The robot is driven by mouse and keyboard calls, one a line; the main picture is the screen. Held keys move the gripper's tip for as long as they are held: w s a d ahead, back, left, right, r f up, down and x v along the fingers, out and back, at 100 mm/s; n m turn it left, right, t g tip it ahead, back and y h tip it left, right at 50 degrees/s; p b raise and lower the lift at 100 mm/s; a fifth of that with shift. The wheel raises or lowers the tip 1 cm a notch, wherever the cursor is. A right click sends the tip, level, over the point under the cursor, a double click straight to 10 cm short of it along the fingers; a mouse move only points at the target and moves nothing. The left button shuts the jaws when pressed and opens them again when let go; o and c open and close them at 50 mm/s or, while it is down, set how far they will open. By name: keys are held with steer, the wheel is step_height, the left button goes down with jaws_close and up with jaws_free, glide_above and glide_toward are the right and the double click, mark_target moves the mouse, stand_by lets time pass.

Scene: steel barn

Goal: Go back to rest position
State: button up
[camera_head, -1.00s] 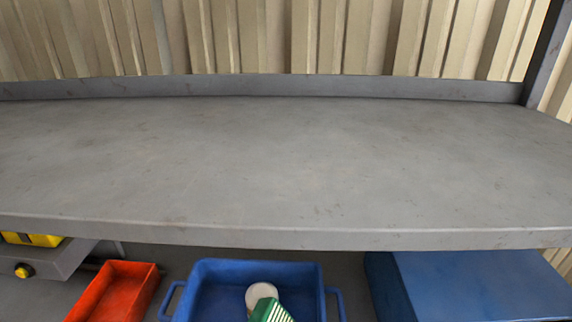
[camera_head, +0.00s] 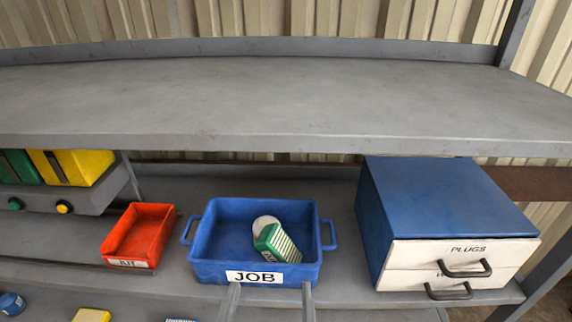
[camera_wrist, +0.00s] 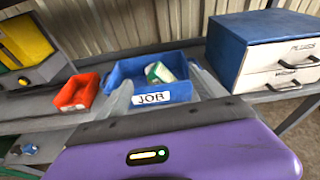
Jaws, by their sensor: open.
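My gripper (camera_head: 268,300) shows at the bottom of the head view as two separated grey fingers, open and empty. It is in front of the blue JOB bin (camera_head: 215,270), and I cannot tell whether it touches the bin. The bin holds a green and white ribbed item (camera_head: 277,243) and a white round item (camera_head: 265,222). In the wrist view my fingers (camera_wrist: 160,92) stand either side of the JOB bin (camera_wrist: 125,75), with the green and white item (camera_wrist: 158,72) inside it.
A red KIT bin (camera_head: 138,238) stands left of the JOB bin. A blue cabinet (camera_head: 440,200) with white drawers labelled PLUGS stands at the right. The grey upper shelf (camera_head: 280,100) is bare. Yellow and green boxes (camera_head: 80,165) sit at the far left. Small items lie at the lower left.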

steer(key=d+r+n+t+h, duration=0.2)
steer(key=d+r+t+h, duration=0.25)
steer(key=d+r, duration=0.35)
steer(key=s+d+r+n+t+y+b, duration=0.2)
steer(key=s+d+n+t, duration=0.3)
steer(key=n, duration=0.8)
steer(key=s+f+n+g+y+b, duration=0.1)
steer(key=s+f+n+g+y, duration=0.2)
steer(key=f+n, duration=0.6)
steer(key=s+f+n+g+y, duration=0.1)
steer(key=s+f+n+y, duration=0.2)
steer(key=f+n+y, duration=0.6)
steer(key=s+d+f+n+g+h+b, duration=0.2)
steer(key=s+d+f+g+h, duration=0.3)
steer(key=s+d+f+h, duration=0.3)
steer(key=s+d+f, duration=0.1)
steer(key=s+f, duration=0.2)
steer(key=shift+d+n+g+h, duration=0.15)
steer(key=shift+n+g+h, duration=0.2)
steer(key=shift+n, duration=0.05)
